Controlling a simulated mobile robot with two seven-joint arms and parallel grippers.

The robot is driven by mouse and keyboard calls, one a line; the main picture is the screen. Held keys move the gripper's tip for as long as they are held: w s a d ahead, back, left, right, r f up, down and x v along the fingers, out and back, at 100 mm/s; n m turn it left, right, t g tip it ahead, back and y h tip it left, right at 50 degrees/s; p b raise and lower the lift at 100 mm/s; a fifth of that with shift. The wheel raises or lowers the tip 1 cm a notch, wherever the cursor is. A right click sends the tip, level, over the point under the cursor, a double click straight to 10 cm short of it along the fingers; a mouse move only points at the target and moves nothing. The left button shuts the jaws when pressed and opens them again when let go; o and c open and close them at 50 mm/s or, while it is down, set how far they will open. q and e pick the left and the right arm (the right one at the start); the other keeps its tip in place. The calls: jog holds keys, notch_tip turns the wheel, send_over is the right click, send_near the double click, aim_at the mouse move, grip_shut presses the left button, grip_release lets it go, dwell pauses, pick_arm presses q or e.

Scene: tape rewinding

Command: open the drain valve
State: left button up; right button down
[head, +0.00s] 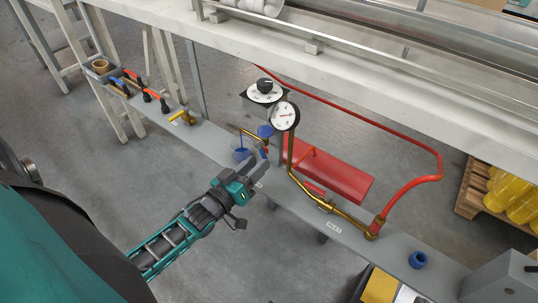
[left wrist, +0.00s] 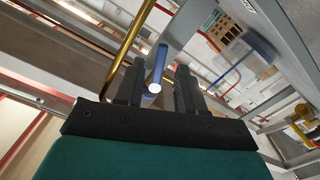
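The drain valve appears to be the small fitting with a blue lever (head: 265,152), below a round blue part (head: 265,131) on the brass pipework. Its exact form is partly hidden by my gripper in the head view. My left gripper (head: 260,168) is at the lever, fingers pointing toward the pipework. In the left wrist view the blue lever with a pale round end (left wrist: 156,72) lies between the two spread fingers (left wrist: 156,88), with gaps beside it. The left gripper is open. My right gripper is not in view.
A pressure gauge (head: 285,115) and black-knobbed dial (head: 264,90) stand above. Tools (head: 148,95) lie on the shelf at left.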

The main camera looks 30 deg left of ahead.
pick_arm(q)
jog(key=w, duration=0.4)
jog(key=w+b, duration=0.1)
jog(key=w, duration=0.1)
jog(key=shift+d, duration=0.25)
grip_shut()
